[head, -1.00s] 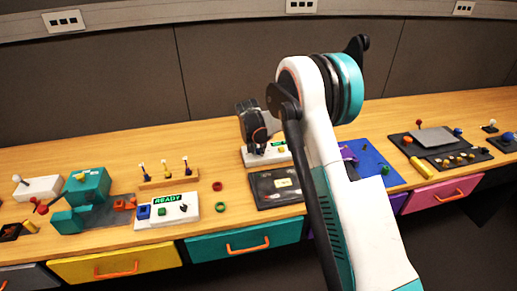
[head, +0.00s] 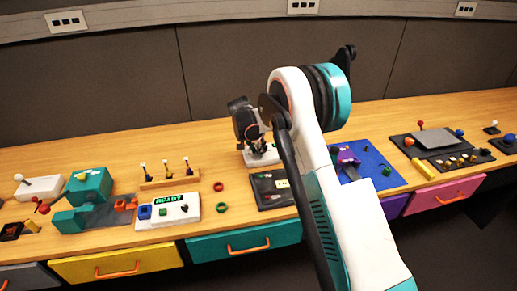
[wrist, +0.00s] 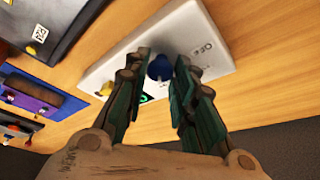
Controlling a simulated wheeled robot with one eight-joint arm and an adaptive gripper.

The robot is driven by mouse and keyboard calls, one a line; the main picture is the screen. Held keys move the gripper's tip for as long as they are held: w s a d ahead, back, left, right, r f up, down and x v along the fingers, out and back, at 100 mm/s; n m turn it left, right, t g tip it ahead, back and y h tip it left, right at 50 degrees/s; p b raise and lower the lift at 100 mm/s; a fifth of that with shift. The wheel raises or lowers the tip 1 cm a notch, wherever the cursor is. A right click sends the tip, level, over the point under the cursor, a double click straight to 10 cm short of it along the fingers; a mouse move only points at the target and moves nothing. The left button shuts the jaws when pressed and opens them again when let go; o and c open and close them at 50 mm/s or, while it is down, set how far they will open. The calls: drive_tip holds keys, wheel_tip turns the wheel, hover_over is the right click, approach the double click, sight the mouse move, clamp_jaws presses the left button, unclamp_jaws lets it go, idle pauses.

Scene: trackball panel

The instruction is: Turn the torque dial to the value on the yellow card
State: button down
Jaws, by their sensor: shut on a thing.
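A white panel box (wrist: 205,45) fills the upper middle of the wrist view, with printed lettering partly legible. A blue dial (wrist: 159,68) stands on it. My gripper (wrist: 161,75) has a finger on each side of the dial and is shut on it. A green-lit display (wrist: 145,97) on the panel is mostly hidden behind the left finger. A pale yellowish card (wrist: 40,33) with a dark number lies on the dark panel, too small to read surely. In the head view my gripper (head: 257,147) is over the white box (head: 262,158); the dial is hidden there.
A yellow knob (wrist: 106,89) sits on the same white box. The dark panel (head: 270,201) lies in front of it, and the blue mat (head: 372,170) is to the right. Red (head: 218,186) and green (head: 221,207) rings lie to the left. Wood behind the box is clear.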

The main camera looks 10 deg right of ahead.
drive_tip(key=c, duration=1.3)
unclamp_jaws()
drive_tip(key=shift+c, duration=0.2)
drive_tip(key=v, duration=1.2)
drive_tip(key=shift+w, duration=0.1)
